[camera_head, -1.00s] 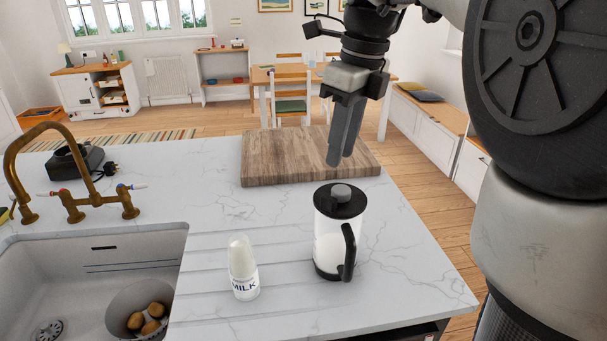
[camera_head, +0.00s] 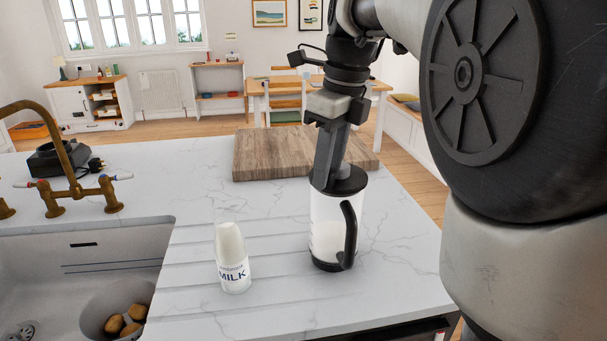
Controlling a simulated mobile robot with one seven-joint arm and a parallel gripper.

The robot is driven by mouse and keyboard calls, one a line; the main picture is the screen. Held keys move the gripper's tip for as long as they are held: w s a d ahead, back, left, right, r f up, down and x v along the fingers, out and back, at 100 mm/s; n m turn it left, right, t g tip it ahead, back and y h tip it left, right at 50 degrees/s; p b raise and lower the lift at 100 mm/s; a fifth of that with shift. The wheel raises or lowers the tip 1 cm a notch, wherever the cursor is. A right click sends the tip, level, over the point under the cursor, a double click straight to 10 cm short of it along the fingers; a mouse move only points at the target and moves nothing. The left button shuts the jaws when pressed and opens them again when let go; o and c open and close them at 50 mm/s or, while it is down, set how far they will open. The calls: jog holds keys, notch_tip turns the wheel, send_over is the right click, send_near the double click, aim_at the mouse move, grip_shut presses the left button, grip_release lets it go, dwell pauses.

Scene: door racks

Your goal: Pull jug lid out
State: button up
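A milk bottle (camera_head: 232,262) stands left of the jug. A wooden board (camera_head: 270,152) lies behind it. The sink (camera_head: 110,240) and brass tap (camera_head: 70,160) are at the left. The counter between bottle and jug is clear.

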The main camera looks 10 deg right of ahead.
grip_shut()
jog(key=shift+r+p, duration=2.3)
jog(key=shift+p, duration=0.15)
